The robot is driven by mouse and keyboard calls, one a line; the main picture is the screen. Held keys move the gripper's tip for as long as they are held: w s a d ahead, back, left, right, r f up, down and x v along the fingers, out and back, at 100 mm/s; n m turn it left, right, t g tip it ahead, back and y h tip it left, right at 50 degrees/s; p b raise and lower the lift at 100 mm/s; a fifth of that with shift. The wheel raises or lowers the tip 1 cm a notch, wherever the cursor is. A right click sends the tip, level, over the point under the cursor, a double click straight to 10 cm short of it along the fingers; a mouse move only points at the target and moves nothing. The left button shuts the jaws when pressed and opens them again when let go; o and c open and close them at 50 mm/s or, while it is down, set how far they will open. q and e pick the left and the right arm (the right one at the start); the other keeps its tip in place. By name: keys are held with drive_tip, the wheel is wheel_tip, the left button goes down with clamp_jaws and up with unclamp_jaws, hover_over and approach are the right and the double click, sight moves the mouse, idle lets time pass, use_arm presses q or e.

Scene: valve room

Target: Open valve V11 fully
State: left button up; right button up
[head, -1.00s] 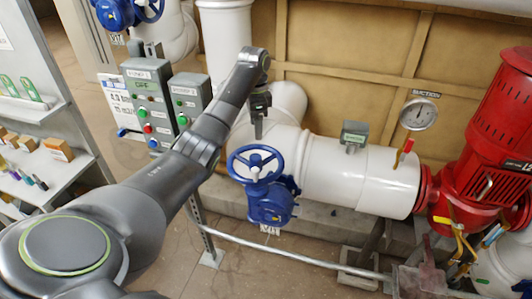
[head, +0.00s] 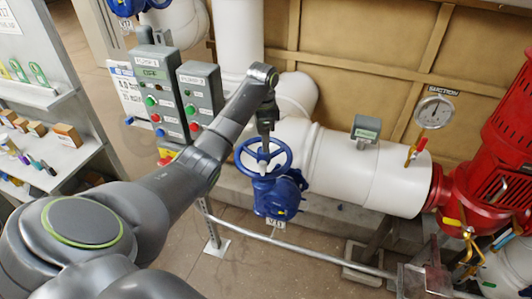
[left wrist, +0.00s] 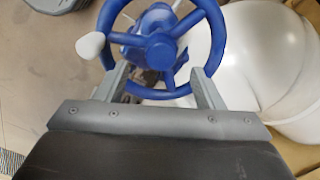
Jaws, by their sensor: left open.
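A blue valve handwheel (head: 263,157) sits on a blue valve body (head: 278,197) in front of the white pipe in the head view. A small tag (head: 275,222) hangs below the body; I cannot read it surely. My left gripper (head: 265,142) points down at the wheel from above. In the left wrist view, the open fingers (left wrist: 164,80) straddle the near part of the wheel (left wrist: 161,47), with the hub and spokes ahead of them. A pale knob (left wrist: 90,45) shows at the rim's left. I cannot tell whether the fingers touch the wheel. My right gripper is not in view.
Grey pump control boxes (head: 155,88) stand left of the arm. Another blue valve wheel (head: 126,5) is at the top left. A white pipe (head: 385,178), a suction gauge (head: 434,112) and a red pump (head: 490,165) are on the right. A metal rail (head: 310,250) runs below the valve.

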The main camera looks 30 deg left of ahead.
use_arm(q)
drive_tip(key=shift+w+a+f, duration=0.1)
drive_tip(key=shift+m, duration=1.5)
drive_tip(key=m, duration=0.4)
drive_tip(key=shift+m, duration=0.4)
drive_tip(key=m, duration=0.3)
drive_tip(key=shift+m, duration=0.4)
drive_tip(key=m, duration=0.4)
drive_tip(key=shift+m, duration=0.3)
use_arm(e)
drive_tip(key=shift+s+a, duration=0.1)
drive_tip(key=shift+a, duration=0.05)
